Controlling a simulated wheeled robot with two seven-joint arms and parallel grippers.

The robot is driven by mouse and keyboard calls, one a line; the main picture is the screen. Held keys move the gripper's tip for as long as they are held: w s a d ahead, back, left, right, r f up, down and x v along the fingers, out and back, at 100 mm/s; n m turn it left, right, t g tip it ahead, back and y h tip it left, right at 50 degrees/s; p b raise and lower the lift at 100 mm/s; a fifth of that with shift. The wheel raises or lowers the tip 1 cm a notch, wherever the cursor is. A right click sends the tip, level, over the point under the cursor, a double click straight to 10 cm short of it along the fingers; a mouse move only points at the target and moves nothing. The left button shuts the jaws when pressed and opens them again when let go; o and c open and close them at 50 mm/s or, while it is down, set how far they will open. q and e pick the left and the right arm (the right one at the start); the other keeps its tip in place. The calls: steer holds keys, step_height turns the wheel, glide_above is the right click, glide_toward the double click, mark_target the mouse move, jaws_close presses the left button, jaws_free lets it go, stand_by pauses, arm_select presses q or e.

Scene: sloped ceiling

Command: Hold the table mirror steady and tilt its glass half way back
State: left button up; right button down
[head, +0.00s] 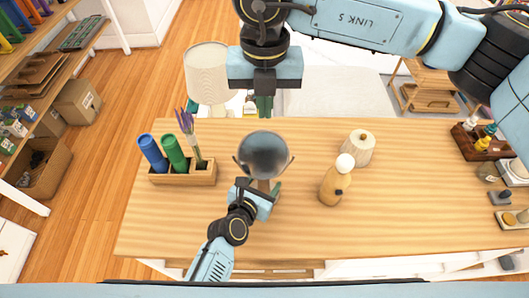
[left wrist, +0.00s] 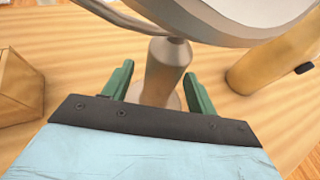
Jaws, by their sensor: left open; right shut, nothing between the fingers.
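The table mirror (head: 263,153) stands on the wooden table, its round grey head between the two arms of a fork. Its pale stem (left wrist: 164,72) shows in the left wrist view, with the lower rim of the head above it. My left gripper (head: 267,187) is open, low at the near side of the mirror. Its green fingers (left wrist: 159,78) lie one on each side of the stem, with gaps beside it. My right gripper (head: 264,106) is shut and empty, above the far table edge beyond the mirror head. The mirror's foot is mostly hidden by my left gripper.
A wooden holder (head: 185,178) with blue and green cylinders stands left of the mirror. A lamp shade (head: 207,72) rises behind the table. The table's front left is clear.

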arm_select(q)
steer(key=v, duration=1)
steer(key=shift+s, duration=0.2)
steer(key=shift+a, duration=0.1)
steer(key=shift+f, duration=0.1)
